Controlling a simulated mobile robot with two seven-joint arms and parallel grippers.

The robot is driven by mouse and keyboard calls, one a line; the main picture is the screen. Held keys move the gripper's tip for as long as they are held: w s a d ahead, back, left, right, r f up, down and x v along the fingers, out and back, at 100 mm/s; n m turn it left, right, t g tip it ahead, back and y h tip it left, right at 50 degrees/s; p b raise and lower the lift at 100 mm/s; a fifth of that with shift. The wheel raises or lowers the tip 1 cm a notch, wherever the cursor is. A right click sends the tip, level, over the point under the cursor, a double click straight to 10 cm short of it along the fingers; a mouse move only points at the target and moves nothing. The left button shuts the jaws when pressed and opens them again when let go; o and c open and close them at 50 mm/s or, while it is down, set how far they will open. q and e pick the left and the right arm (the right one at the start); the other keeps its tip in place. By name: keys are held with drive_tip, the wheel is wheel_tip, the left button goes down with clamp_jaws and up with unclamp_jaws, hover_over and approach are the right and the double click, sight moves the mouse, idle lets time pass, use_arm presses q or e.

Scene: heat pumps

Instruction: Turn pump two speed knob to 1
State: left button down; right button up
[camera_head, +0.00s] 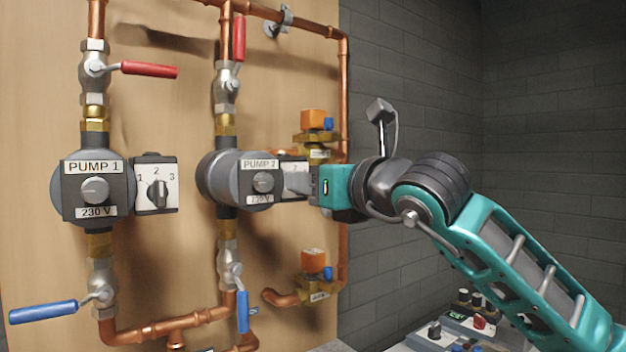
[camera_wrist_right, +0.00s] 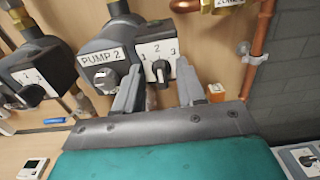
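The pump two unit (camera_head: 230,178), labelled PUMP 2, is on the wooden panel. Its white speed dial plate (camera_head: 293,166) is mostly hidden behind my right gripper (camera_head: 298,184) in the head view. In the right wrist view the black speed knob (camera_wrist_right: 160,72) shows on the plate, with 1, 2 and 3 around it. Its pointer seems to be up toward 2. My right gripper (camera_wrist_right: 158,72) is open, its two grey fingers on either side of the knob. I cannot tell whether they touch the plate. My left gripper is not in view.
Pump 1 (camera_head: 93,188) with its own speed dial (camera_head: 157,184) is to the left. Copper pipes (camera_head: 343,100), red valve handles (camera_head: 150,69) and blue valve handles (camera_head: 42,312) surround the pumps. A control panel (camera_head: 465,325) is low at the right.

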drive_tip(key=shift+c, duration=0.2)
drive_tip(key=c, duration=0.6)
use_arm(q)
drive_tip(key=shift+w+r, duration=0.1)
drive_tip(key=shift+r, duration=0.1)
use_arm(e)
clamp_jaws()
use_arm(q)
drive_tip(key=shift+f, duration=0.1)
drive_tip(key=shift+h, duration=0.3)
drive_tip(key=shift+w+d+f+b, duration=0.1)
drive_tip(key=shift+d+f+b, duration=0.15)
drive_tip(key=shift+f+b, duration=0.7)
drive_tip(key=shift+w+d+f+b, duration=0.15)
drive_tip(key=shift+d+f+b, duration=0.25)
drive_tip(key=shift+b, duration=0.9)
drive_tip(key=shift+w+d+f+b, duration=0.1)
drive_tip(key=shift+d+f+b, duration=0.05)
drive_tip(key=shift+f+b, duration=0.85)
use_arm(e)
drive_tip(key=shift+s+a+f+n, duration=0.1)
drive_tip(key=shift+n, duration=2.15)
drive_tip(key=shift+s+a+f+n, duration=0.1)
drive_tip(key=shift+n, duration=2.15)
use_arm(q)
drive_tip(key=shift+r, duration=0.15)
